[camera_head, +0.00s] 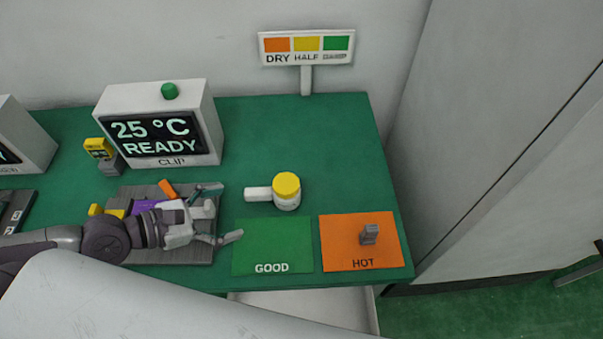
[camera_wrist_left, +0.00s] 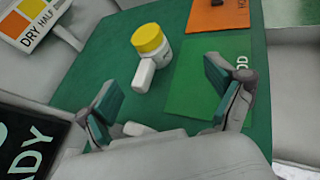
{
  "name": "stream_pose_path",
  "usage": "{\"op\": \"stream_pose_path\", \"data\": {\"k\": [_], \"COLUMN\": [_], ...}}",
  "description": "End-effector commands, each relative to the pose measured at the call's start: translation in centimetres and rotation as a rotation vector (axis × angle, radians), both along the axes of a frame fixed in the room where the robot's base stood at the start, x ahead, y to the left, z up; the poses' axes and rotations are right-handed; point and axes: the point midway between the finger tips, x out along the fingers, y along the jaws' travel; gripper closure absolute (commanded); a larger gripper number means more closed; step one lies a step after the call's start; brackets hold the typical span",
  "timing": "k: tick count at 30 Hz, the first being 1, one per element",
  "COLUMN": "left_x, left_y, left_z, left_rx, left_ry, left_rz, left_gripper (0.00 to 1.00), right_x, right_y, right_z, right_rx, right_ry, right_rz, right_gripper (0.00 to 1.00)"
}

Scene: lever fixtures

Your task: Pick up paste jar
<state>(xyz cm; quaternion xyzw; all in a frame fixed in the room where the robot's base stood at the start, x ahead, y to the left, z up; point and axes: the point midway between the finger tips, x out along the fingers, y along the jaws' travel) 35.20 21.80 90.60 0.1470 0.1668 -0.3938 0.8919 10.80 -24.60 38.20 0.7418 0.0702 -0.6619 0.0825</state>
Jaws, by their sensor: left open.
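The paste jar (camera_head: 287,192) is a small white jar with a yellow lid, upright on the green table; a white bar-like piece (camera_head: 257,194) extends from its left side. In the left wrist view the jar (camera_wrist_left: 151,45) is ahead of my gripper, beyond the fingertips. My left gripper (camera_head: 231,213) is open and empty, left of the jar and apart from it, over the edge of a grey tray. In the left wrist view its two teal-padded fingers (camera_wrist_left: 165,92) are spread wide. My right gripper is not in view.
A green GOOD mat (camera_head: 272,240) lies in front of the jar. An orange HOT mat (camera_head: 350,254) holds a small grey block (camera_head: 369,234). A 25 °C READY display box (camera_head: 160,125) and a DRY/HALF sign (camera_head: 306,47) stand behind. The grey tray (camera_head: 185,252) holds colored pieces.

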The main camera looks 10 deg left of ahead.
Motion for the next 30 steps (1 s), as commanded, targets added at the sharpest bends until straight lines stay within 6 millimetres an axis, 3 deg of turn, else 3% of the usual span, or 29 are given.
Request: {"op": "stream_pose_path", "data": {"k": [5, 14, 23, 30], "left_x": [1.1, 2.2, 3.2, 5.1], "left_y": [0.7, 1.0, -1.3, -3.4], "left_z": [0.7, 0.5, 0.1, -0.9], "left_rx": [-0.108, -0.104, -0.118, -0.119], "left_ry": [0.074, 0.073, 0.073, 0.074], "left_rz": [0.090, 0.123, 0.091, 0.090], "left_gripper": [0.07, 0.07, 0.07, 0.07], "right_x": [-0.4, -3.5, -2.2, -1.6], "right_y": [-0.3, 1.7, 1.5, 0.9], "right_z": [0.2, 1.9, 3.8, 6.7], "right_rx": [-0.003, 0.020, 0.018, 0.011], "right_ry": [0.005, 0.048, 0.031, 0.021], "right_rz": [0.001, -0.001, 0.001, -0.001], "right_gripper": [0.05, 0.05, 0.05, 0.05]}}
